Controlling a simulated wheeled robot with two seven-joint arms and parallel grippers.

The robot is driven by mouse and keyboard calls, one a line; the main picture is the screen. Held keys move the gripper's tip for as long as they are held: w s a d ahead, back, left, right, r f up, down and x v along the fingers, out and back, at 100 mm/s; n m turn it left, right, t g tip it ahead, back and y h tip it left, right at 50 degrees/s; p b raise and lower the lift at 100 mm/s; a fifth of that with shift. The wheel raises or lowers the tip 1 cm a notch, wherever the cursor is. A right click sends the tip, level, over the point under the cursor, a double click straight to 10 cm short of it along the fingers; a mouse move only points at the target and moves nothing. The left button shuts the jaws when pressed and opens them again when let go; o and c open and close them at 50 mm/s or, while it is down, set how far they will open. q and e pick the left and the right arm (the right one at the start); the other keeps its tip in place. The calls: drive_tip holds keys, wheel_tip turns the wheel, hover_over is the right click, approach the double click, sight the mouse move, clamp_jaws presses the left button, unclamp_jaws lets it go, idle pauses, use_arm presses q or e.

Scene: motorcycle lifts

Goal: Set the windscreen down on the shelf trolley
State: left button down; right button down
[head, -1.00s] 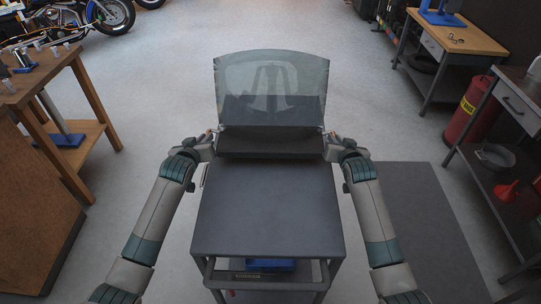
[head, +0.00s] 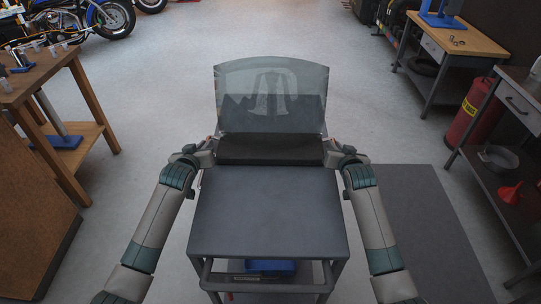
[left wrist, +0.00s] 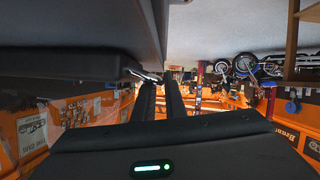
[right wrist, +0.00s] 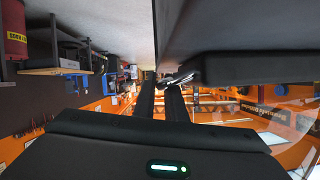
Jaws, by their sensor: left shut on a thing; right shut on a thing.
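The windscreen (head: 270,95) is a clear, smoky panel standing upright with a dark lower band (head: 270,151). My left gripper (head: 211,143) is shut on its left lower side, and my right gripper (head: 329,144) on its right lower side. The fingers also show in the left wrist view (left wrist: 158,98) and right wrist view (right wrist: 162,98). The shelf trolley (head: 268,215) has a bare dark top, nearer to me than the windscreen. The band appears at the top's far edge; whether it touches the trolley cannot be told.
A blue item (head: 270,267) lies on the trolley's lower shelf. A wooden workbench (head: 40,75) stands at left. At right are a metal bench (head: 510,110), a red cylinder (head: 472,112) and a wooden-topped table (head: 455,35). The floor beyond the windscreen is clear.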

use_arm(q)
drive_tip(key=c, duration=1.9)
unclamp_jaws()
drive_tip(key=shift+d, duration=0.15)
use_arm(e)
drive_tip(key=c, duration=1.9)
unclamp_jaws()
drive_tip(key=shift+a, duration=0.15)
use_arm(q)
drive_tip(key=shift+o, duration=0.4)
use_arm(e)
drive_tip(key=shift+o, duration=0.4)
use_arm(q)
drive_tip(key=shift+s, duration=0.15)
drive_tip(key=shift+s+a+r, duration=0.2)
drive_tip(key=shift+s, duration=0.3)
drive_tip(key=d+v, duration=0.1)
drive_tip(key=v, duration=0.9)
drive_tip(key=shift+s+a+r, duration=0.25)
drive_tip(key=shift+s+a, duration=0.1)
drive_tip(key=shift+a, duration=0.1)
use_arm(e)
drive_tip(key=shift+s, duration=0.1)
drive_tip(key=v, duration=1.2)
